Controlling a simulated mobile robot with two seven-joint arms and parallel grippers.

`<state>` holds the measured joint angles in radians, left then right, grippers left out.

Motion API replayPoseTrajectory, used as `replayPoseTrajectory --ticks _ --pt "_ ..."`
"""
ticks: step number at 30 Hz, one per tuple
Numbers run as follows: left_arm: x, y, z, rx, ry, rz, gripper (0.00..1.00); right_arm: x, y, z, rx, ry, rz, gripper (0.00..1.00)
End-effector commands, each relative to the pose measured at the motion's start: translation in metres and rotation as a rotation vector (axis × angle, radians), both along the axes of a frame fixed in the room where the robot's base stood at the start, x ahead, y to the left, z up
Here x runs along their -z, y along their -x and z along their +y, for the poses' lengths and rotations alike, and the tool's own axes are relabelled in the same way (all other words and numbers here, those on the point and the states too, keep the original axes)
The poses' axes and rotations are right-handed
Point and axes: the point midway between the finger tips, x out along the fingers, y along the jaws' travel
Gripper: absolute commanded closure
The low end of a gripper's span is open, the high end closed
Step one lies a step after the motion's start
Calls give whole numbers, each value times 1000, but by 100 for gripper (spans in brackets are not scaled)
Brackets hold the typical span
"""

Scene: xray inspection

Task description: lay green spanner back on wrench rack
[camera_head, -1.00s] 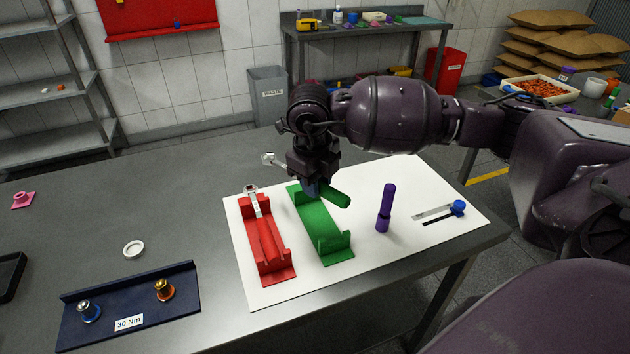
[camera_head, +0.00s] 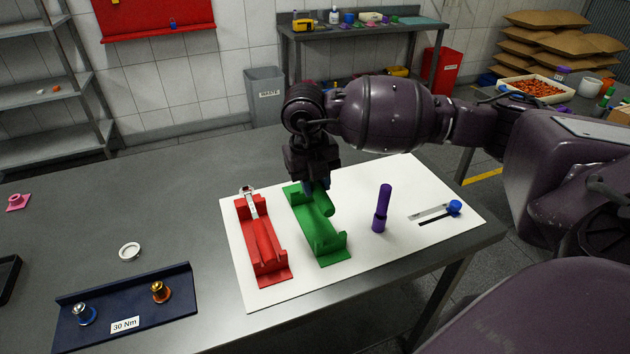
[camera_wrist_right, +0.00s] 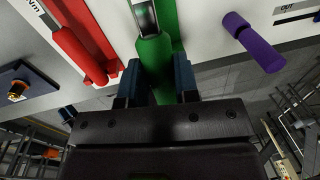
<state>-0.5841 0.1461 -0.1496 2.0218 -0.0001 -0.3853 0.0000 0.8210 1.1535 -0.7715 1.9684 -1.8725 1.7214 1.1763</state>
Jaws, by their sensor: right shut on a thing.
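My right gripper (camera_head: 317,184) is shut on the green spanner (camera_head: 325,204), whose handle sticks out toward the near side. The spanner is over the far part of the green wrench rack (camera_head: 327,243) and roughly in line with it. In the right wrist view, the spanner (camera_wrist_right: 154,55) lies between the blue fingertips (camera_wrist_right: 157,80), with the green rack (camera_wrist_right: 170,25) just behind it. The head view hides the spanner's metal end behind the gripper. I cannot tell whether the spanner touches the rack. My left gripper is not in view.
A red rack (camera_head: 272,272) holding a red spanner stands left of the green one on a white mat (camera_head: 375,262). A navy torque stand (camera_head: 185,308) is at the front left.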

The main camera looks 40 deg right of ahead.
Motion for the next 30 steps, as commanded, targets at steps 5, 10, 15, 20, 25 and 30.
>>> replayPoseTrajectory --ticks 5,10,15,20,25,30 --pt "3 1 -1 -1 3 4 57 6 0 0 0 3 1 100" --pt "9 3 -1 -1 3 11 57 20 0 0 -1 3 4 100" --pt "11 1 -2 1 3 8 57 37 0 0 -1 2 4 100" --pt "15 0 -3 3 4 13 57 52 0 0 -1 3 4 100" --pt "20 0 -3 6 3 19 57 68 0 0 -1 2 4 100" --pt "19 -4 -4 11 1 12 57 80 0 0 -1 3 2 100"
